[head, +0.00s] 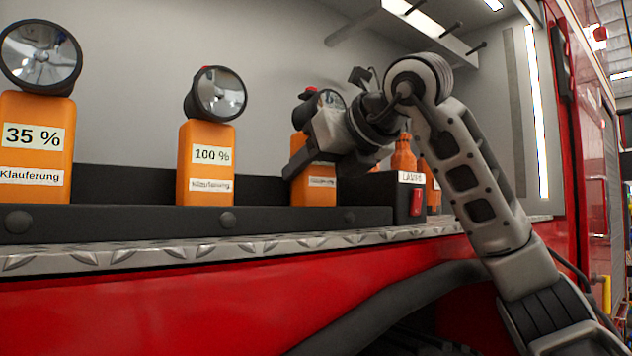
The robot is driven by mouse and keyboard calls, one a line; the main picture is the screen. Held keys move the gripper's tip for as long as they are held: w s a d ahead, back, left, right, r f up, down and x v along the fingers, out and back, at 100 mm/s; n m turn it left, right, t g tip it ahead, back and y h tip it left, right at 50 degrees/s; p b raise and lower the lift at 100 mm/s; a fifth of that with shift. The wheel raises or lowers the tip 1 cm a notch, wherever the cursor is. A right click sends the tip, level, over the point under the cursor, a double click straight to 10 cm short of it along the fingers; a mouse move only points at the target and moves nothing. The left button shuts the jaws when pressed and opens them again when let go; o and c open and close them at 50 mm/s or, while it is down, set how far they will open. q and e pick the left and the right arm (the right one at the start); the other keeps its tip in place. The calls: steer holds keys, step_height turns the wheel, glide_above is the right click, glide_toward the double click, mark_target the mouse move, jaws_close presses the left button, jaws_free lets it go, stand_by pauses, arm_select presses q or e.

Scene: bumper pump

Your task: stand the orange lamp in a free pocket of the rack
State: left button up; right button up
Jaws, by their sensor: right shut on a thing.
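My right gripper (300,158) reaches in from the right and is shut on an orange lamp (319,188) with a round dark head. The gripper covers much of the lamp's upper body and label. The lamp looks upright, its lower end behind the front rail of the black rack (275,219). I cannot tell whether it rests on the pocket floor. Two other orange lamps stand upright in the rack, one marked 100 % (207,168) and one marked 35 % (35,145) at the left. My left gripper is not in view.
A black box (385,188) with a red switch and a lamp label stands right of the rack, with orange bottles (404,153) behind it. A tread-plate ledge (200,250) runs in front. Pegs (451,30) stick out at the upper right. Gaps show between the lamps.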

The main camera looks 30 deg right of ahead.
steer(key=shift+s+f, duration=0.1)
steer(key=shift+f, duration=0.45)
steer(key=o, duration=1.3)
steer(key=shift+o, duration=0.2)
steer(key=shift+s+r, duration=0.15)
steer(key=shift+r, duration=0.05)
steer(key=v, duration=1.1)
steer(key=shift+s, duration=0.35)
steer(key=shift+d, duration=0.1)
